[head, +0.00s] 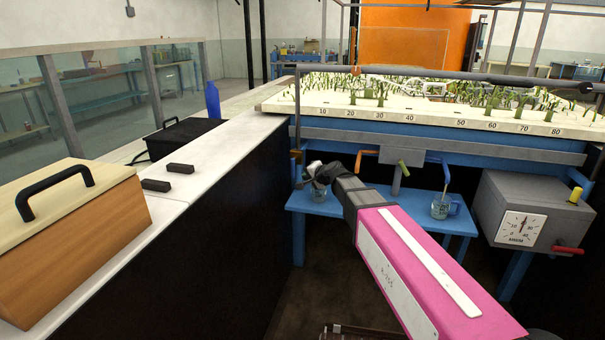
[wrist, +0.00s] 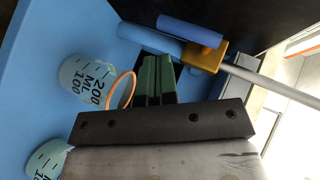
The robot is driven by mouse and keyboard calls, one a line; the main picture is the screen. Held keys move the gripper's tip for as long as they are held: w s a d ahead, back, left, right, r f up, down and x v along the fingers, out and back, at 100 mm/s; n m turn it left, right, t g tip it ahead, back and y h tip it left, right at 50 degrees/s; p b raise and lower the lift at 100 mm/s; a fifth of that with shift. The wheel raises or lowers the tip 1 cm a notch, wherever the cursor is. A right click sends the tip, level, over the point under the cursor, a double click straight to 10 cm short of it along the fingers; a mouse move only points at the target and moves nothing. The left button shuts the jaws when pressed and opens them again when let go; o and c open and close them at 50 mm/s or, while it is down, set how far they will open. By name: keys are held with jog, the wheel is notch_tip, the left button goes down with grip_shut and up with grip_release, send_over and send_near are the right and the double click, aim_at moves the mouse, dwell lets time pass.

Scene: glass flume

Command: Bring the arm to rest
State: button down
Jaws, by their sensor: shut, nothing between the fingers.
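My arm (head: 415,255), with a pink casing, reaches forward from the lower right of the head view. My gripper (head: 314,174) is at its far end, above the left part of a low blue shelf (head: 340,207). In the wrist view, its green fingers (wrist: 158,80) are together with nothing between them. A measuring cup (wrist: 88,82) marked 200 ML, with an orange ring by its mouth, is just left of the fingers. The cup (head: 318,192) shows below my gripper in the head view, partly covered. I cannot tell the exact gap between them.
A brass valve (wrist: 209,55) with a blue handle is close beyond the fingers. A second cup (head: 440,208) stands right on the shelf; a grey dial box (head: 530,215) is farther right. The planted flume bed (head: 400,112) is above. A white counter (head: 205,185) bounds the left.

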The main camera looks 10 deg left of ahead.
jog(key=s+d+f+n+g+h, duration=0.1)
jog(key=s+d+f+g+h, duration=0.2)
jog(key=s+d+f, duration=0.4)
jog(key=s+d+f+n+g+h, duration=0.2)
jog(key=s+d+f, duration=0.5)
jog(key=d, duration=1.1)
jog(key=s+d+f+n+g+h, duration=0.1)
jog(key=s+d+f+g+h, duration=0.2)
jog(key=s+d, duration=0.6)
jog(key=d+f+h, duration=0.2)
jog(key=d+f, duration=0.1)
jog(key=shift+s+d+f+n+g, duration=0.15)
jog(key=shift+d+f+n+g, duration=0.15)
jog(key=shift+f+n, duration=0.1)
dwell(0.7)
